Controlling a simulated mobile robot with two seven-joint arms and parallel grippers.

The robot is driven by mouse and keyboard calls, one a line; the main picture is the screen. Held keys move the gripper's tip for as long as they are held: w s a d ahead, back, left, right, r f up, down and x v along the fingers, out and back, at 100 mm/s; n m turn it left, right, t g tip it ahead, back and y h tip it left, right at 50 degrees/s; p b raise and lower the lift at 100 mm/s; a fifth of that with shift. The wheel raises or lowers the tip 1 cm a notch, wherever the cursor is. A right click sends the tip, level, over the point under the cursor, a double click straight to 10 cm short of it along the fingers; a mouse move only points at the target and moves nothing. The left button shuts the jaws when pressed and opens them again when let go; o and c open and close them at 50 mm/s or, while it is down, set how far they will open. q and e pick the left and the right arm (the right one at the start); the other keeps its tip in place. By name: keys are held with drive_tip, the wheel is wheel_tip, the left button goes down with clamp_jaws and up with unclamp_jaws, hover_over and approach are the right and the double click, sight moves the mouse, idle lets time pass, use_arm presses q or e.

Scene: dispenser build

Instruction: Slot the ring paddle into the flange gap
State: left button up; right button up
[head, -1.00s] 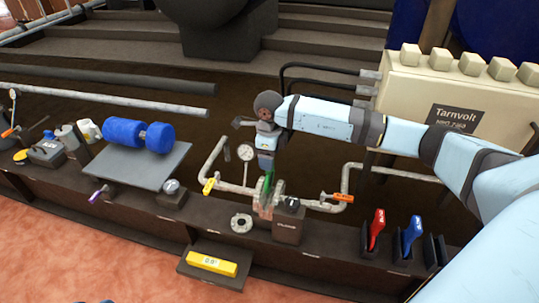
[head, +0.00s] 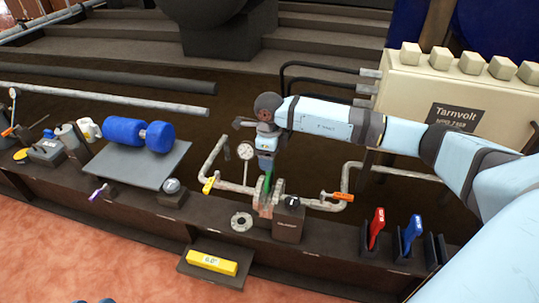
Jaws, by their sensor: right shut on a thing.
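My right gripper (head: 265,170) is shut on a green paddle (head: 268,185) and holds it upright above the flange pair. The flanges (head: 278,188) stand in the pipe run, with the paddle's lower part between or just in front of them; I cannot tell which. The paddle's ring end is hidden or too small to make out. A red paddle (head: 376,228) and a blue paddle (head: 412,232) stand in dark holders at the right. My left gripper is not in view.
A dark block (head: 288,225) stands close right of the flanges, with a loose grey ring (head: 241,222) left of it. A pressure gauge (head: 246,151) and orange-handled valve (head: 338,196) flank the flanges. A grey plate (head: 128,165) bears blue cylinders (head: 139,134).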

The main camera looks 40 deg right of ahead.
sight(269, 174)
drive_tip(key=shift+f+b, duration=0.6)
drive_tip(key=shift+f, duration=1.05)
drive_tip(key=shift+f+b, duration=0.5)
drive_tip(key=shift+f, duration=0.75)
drive_tip(key=shift+f+b, duration=0.6)
drive_tip(key=shift+f, duration=0.25)
